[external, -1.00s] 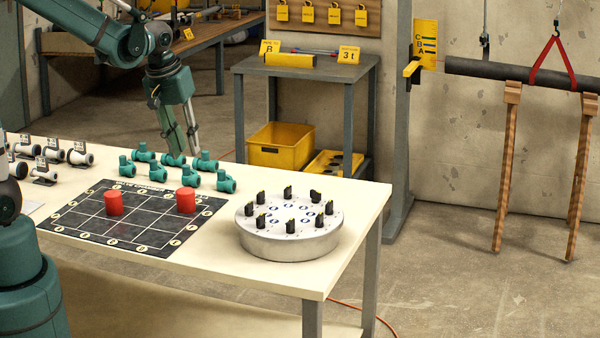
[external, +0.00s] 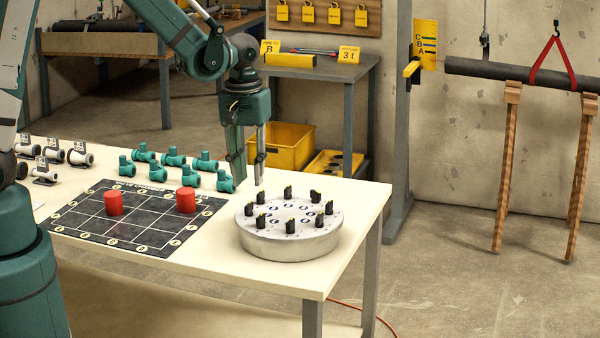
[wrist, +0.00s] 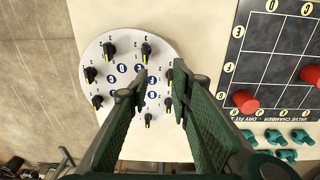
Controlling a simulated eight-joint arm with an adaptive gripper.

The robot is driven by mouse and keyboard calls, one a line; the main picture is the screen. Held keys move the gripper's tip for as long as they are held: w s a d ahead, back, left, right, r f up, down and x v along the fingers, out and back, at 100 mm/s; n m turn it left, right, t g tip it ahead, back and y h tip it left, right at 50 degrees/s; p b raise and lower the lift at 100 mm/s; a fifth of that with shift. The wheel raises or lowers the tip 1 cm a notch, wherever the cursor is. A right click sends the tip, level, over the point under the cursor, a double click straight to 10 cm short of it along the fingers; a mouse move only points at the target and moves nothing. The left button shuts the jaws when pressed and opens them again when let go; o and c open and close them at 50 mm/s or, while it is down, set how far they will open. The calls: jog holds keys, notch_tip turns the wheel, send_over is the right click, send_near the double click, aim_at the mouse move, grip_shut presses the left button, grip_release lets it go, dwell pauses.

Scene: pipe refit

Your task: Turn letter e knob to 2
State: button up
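A round silver dial plate (external: 290,240) stands on the table with several black knobs with yellow marks around its top. In the wrist view the white face (wrist: 117,82) shows blue round letter badges and small numbers beside the knobs. The letters are too small to tell surely which knob is e. My gripper (external: 250,170) is open and empty, pointing down above the table at the plate's back left. In the wrist view its two fingers (wrist: 157,85) reach over the plate's edge, apart, and hide part of the face and some knobs.
A black grid mat (external: 140,222) with two red cylinders (external: 186,200) lies left of the plate. Several teal pipe fittings (external: 173,157) stand behind the mat, and white fittings (external: 80,154) at the far left. The table's right edge is close to the plate.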

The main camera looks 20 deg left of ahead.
aim_at(261, 215)
jog(key=shift+s+d+f+p, duration=0.2)
jog(key=shift+s+d+f, duration=0.05)
jog(key=shift+d, duration=0.3)
jog(key=shift+s+d+f+p, duration=0.15)
jog(key=shift+s+d+f, duration=0.1)
jog(key=shift+d, duration=0.3)
jog(key=shift+s+d+f+p, duration=0.2)
jog(key=shift+s+d+f, duration=0.05)
jog(key=shift+d, duration=0.3)
jog(key=shift+f, duration=0.2)
jog(key=shift+f, duration=3.7)
grip_shut()
